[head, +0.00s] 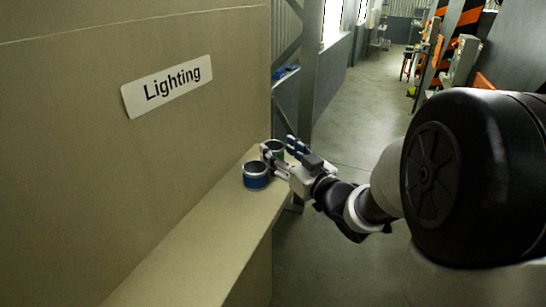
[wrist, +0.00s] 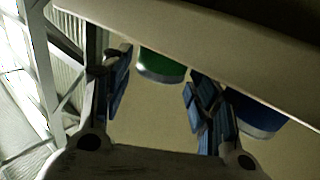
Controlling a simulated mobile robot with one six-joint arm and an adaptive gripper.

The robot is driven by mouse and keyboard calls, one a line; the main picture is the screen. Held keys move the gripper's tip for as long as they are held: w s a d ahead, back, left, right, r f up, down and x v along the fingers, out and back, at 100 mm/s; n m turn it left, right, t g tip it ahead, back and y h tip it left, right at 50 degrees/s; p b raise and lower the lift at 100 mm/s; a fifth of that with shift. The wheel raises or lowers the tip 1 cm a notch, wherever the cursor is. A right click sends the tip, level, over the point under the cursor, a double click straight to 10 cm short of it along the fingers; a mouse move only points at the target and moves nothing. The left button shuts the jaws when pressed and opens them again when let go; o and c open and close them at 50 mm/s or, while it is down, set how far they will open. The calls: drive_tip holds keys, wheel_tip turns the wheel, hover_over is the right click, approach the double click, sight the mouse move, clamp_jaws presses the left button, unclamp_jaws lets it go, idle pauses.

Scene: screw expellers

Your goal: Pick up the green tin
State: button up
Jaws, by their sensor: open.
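The green tin (head: 275,147) stands near the far end of the beige ledge, partly hidden by my gripper in the head view. In the wrist view the green tin (wrist: 162,66) appears between and beyond the fingertips, its upper part cut off by a pale edge. My gripper (wrist: 160,90) is open, with one blue-padded finger on each side of the tin's line and nothing held. In the head view my gripper (head: 280,158) is right at the tins; I cannot tell whether it touches the green one.
A blue tin (head: 256,178) stands close on the near side of the green one; it also shows in the wrist view (wrist: 254,115), just outside the right finger. The beige ledge (head: 200,238) runs below a wall with a "Lighting" sign (head: 168,86). A metal post (head: 306,75) stands behind.

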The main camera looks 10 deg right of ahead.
sight(279, 151)
drive_tip(key=x, duration=0.3)
drive_tip(key=shift+w+a, duration=0.15)
drive_tip(key=shift+w, duration=0.05)
drive_tip(key=c, duration=0.8)
